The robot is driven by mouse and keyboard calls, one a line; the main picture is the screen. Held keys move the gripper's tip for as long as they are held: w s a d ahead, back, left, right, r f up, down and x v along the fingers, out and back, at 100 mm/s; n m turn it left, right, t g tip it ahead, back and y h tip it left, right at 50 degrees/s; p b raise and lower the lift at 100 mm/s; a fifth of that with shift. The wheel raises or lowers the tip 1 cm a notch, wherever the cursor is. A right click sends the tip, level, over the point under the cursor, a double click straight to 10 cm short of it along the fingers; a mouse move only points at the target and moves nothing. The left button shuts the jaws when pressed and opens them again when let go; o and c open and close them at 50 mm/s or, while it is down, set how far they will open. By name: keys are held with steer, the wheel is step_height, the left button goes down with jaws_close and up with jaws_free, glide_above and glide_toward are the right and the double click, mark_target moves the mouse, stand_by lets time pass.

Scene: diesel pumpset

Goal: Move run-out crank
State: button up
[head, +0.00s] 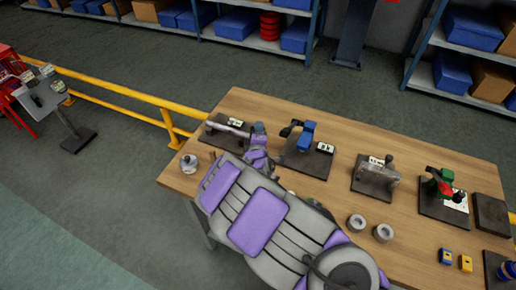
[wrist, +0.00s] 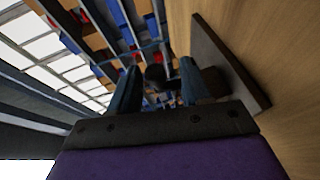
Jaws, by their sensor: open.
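My purple and grey arm reaches over the wooden table, and my gripper (head: 259,130) is beside the right end of a grey metal crank bar (head: 232,127). This bar is on a dark plate (head: 222,142) at the table's left, with a small white label; it looks like the run-out crank, but I cannot read the label. In the wrist view my gripper (wrist: 157,82) is open, with a dark rounded part (wrist: 155,75) seen between its fingers. I cannot tell whether they touch it. A dark plate (wrist: 228,60) also shows there. My arm hides part of the table.
A blue device (head: 305,138) on its plate stands close to the right of my gripper. Farther right are a grey lever device (head: 377,173) and a green and red one (head: 443,184). Grey rings (head: 357,222) lie near my arm. A yellow rail (head: 125,95) runs behind the table.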

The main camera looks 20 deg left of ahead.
steer(key=p+v, duration=1.2)
steer(key=v, duration=0.4)
steer(key=shift+s+d, duration=0.2)
